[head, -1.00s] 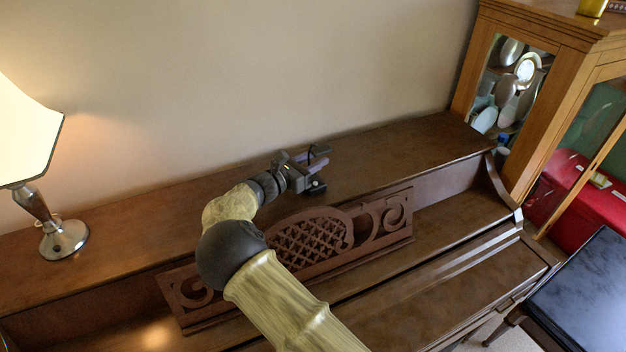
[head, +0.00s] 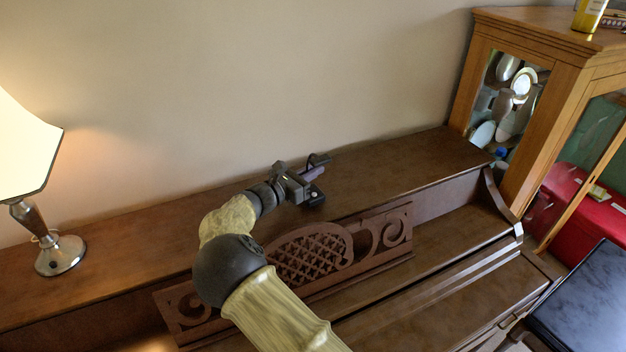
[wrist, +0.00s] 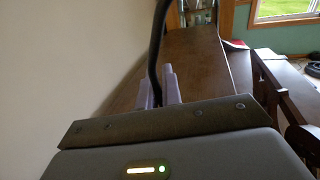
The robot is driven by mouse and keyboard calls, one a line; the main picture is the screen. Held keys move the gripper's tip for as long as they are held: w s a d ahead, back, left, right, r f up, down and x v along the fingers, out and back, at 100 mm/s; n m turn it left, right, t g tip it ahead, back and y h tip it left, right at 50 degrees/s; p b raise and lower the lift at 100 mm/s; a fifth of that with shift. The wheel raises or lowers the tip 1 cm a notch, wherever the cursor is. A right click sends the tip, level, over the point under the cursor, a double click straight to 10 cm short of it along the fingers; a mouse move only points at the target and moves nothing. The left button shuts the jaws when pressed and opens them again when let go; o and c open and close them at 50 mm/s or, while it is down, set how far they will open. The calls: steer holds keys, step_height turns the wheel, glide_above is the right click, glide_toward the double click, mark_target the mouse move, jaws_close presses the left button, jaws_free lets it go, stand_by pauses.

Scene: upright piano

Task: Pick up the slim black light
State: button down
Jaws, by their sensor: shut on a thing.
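The slim black light (wrist: 157,48) is a thin dark upright strip in the wrist view, held between my two pale purple-grey fingertips. My gripper (wrist: 158,92) is shut on it. In the head view my gripper (head: 316,174) is over the piano top, near the wall, and a small dark part of the light (head: 318,159) shows at its fingertips. The light's lower end is hidden behind the gripper body in the wrist view. I cannot tell whether the light still touches the piano top.
The brown piano top (head: 410,165) is clear to the right of my gripper. A lit table lamp (head: 62,255) stands at the left end. A wooden glass cabinet (head: 545,75) stands at the right. The carved music rack (head: 375,235) lies below my arm.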

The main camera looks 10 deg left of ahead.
mark_target(318, 161)
step_height(318, 161, up, 8)
steer(key=b, duration=0.1)
steer(key=shift+r, duration=0.25)
stand_by(0.4)
